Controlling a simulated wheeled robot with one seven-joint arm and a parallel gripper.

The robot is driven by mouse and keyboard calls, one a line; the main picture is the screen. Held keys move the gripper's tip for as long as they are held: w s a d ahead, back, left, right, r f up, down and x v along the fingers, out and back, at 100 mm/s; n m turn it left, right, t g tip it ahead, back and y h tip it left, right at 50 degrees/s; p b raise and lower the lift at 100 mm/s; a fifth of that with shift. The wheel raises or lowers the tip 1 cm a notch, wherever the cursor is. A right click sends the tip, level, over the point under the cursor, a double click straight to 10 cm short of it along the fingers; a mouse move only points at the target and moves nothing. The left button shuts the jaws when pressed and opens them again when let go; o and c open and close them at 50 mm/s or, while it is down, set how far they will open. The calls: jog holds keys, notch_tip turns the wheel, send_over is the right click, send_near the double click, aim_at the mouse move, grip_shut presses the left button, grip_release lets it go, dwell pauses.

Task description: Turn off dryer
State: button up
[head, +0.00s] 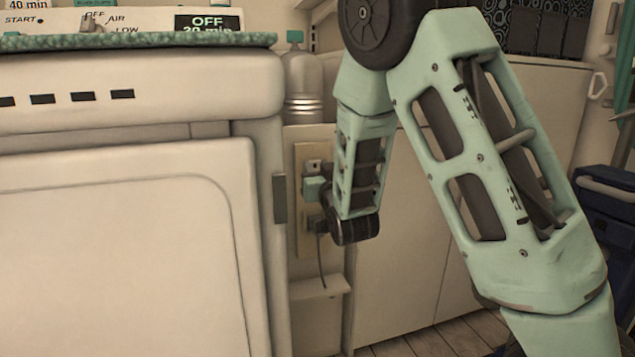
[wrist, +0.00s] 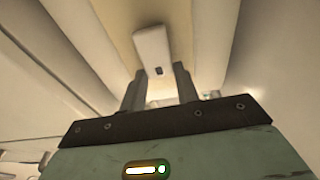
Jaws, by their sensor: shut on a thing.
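The dryer (head: 120,210) is the large cream appliance at the left of the head view. A dial (head: 95,22) sits on its panel near the labels OFF, AIR and LOW. Beside the dryer is a beige outlet plate (head: 304,240) on the wall; a dark plug (head: 317,224) with a thin hanging cord shows at its lower part. My gripper (wrist: 159,92) is at this plate, its fingers apart with a small thing between them, seemingly the plug. The gripper body hides most of it in the wrist view. A pale block with a dark slot (wrist: 152,45) shows just beyond the fingertips.
A pale bottle (head: 302,85) stands behind the dryer's right edge. A small ledge (head: 318,288) is below the outlet. Cream cabinet panels (head: 410,255) stand behind my arm. The gap between dryer and cabinet is narrow. A dark blue object (head: 605,205) is at the far right.

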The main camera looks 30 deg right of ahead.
jog(key=shift+s+f+t+b, duration=0.1)
jog(key=shift+f+t+b, duration=0.7)
jog(key=shift+b, duration=1.55)
jog(key=shift+r+t+h+b, duration=0.25)
jog(key=shift+t+h+b, duration=0.05)
jog(key=shift+a+r, duration=0.1)
jog(key=shift+r, duration=0.1)
jog(key=o, duration=1)
jog(key=shift+s+f, duration=0.1)
